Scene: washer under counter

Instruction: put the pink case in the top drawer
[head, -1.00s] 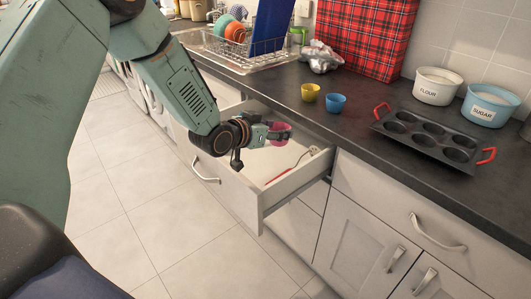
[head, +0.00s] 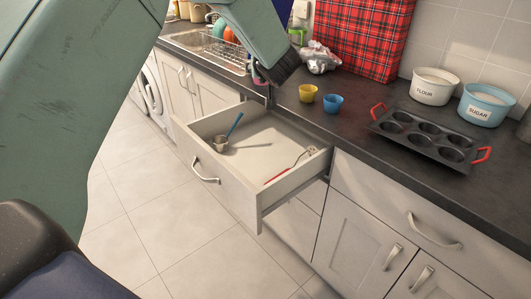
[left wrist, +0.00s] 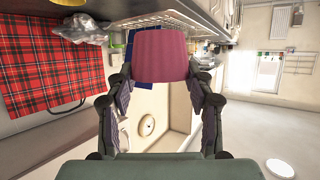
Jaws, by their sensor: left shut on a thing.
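The pink case (left wrist: 162,55) is a small ribbed cup, large between the fingers in the left wrist view. My left gripper (left wrist: 161,75) is shut on it. In the head view only a sliver of the pink case (head: 259,80) shows below my arm, near the counter's front edge behind the drawer; my arm hides most of the gripper. The top drawer (head: 225,186) is pulled open. Inside it lie a small metal cup with a blue handle (head: 221,147) and a whisk with a red handle (head: 290,167). My right gripper is not in view.
A yellow case (head: 307,93) and a blue case (head: 333,103) stand on the counter. A muffin tin (head: 425,138), flour tin (head: 432,88) and sugar tin (head: 486,105) are to the right. Crumpled foil (head: 318,58) and a dish rack lie further back. The drawer's middle floor is bare.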

